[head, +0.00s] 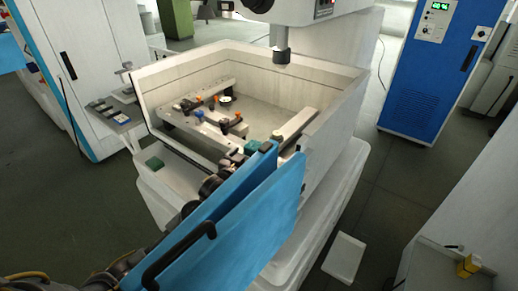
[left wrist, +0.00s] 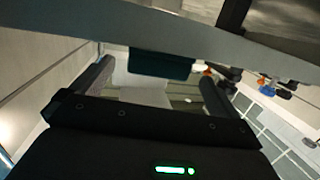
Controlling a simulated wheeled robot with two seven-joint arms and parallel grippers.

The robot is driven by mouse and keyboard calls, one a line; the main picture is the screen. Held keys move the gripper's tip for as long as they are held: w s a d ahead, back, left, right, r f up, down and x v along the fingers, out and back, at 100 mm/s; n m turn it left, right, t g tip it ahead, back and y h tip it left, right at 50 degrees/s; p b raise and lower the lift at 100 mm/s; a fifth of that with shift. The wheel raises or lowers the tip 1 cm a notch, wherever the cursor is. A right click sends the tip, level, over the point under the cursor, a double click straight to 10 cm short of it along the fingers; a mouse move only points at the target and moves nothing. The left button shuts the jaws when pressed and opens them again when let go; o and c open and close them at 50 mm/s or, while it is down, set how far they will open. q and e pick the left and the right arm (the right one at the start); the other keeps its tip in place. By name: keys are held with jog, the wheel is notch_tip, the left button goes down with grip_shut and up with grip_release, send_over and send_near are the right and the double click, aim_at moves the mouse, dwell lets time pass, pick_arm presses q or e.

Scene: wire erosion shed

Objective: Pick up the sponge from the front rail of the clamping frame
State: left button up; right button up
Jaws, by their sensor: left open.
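The sponge, a dark green block (head: 252,146), sits on the front rail (head: 296,124) of the clamping frame. In the left wrist view the sponge (left wrist: 160,63) shows dark teal against the pale rail (left wrist: 190,38), which crosses the top of the picture. My left gripper (head: 238,158) is close to the sponge, partly hidden by the blue panel in the head view. In the left wrist view its two fingers (left wrist: 157,76) are apart, with the sponge in line with the gap between them. Nothing is seen gripped. My right gripper is not in view.
A blue panel (head: 245,220) stands right beside my left arm. The white tub walls (head: 335,105) surround the frame. Orange and dark clamps (head: 236,120) sit on the frame. A machine head (head: 281,52) hangs above.

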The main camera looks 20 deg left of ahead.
pick_arm(q)
jog(key=p+x, duration=0.2)
jog(key=x, duration=0.3)
jog(key=shift+d+r, duration=0.15)
jog(key=shift+r, duration=0.05)
jog(key=shift+w+d+f, duration=0.1)
jog(key=shift+w+f, duration=0.05)
jog(key=shift+w, duration=0.25)
jog(key=shift+c, duration=0.4)
jog(key=c, duration=0.8)
